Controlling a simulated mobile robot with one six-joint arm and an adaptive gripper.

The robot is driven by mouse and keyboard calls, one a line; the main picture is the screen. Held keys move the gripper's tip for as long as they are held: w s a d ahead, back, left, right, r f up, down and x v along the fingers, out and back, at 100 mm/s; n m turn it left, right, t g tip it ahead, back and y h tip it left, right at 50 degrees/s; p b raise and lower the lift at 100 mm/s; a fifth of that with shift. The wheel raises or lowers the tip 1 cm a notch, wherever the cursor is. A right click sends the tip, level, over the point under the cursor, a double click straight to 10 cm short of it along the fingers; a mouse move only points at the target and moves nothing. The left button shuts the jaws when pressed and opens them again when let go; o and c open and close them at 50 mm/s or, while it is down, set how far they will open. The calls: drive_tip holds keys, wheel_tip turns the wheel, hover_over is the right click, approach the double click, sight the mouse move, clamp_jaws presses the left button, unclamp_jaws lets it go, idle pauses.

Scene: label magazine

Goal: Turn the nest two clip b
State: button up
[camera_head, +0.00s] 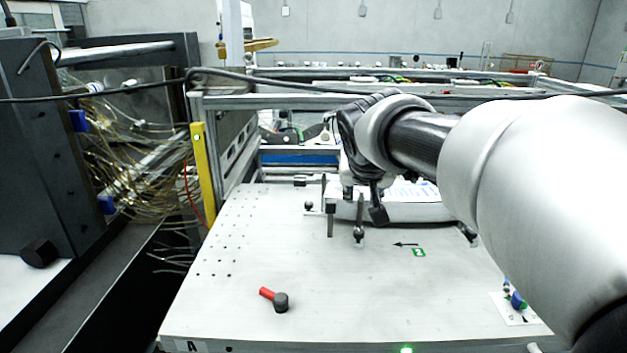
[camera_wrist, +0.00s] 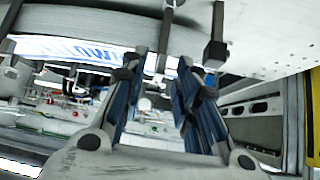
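A white magazine (camera_head: 408,212) with blue lettering lies at the back of the white table; its lettered side also shows in the wrist view (camera_wrist: 75,50). Beside a green "2" label (camera_head: 418,252) with a black arrow, a dark upright post (camera_head: 330,220) and a shorter knobbed post (camera_head: 359,232) stand at the magazine's near edge. I cannot tell which is clip b. My gripper (camera_wrist: 158,75) is open, its fingers apart. In the head view its dark fingertip (camera_head: 378,213) is right of the knobbed post. In the wrist view a slim post (camera_wrist: 165,38) lines up with the gap; contact is unclear.
A red-handled black knob (camera_head: 280,301) sits on the front left of the table (camera_head: 330,315). A small blue and green part (camera_head: 516,299) is at the right front. A yellow upright (camera_head: 203,175) and loose tubes (camera_head: 140,165) border the left. The table's middle front is clear.

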drive_tip(key=shift+w+f, duration=0.35)
clamp_jaws()
idle(0.3)
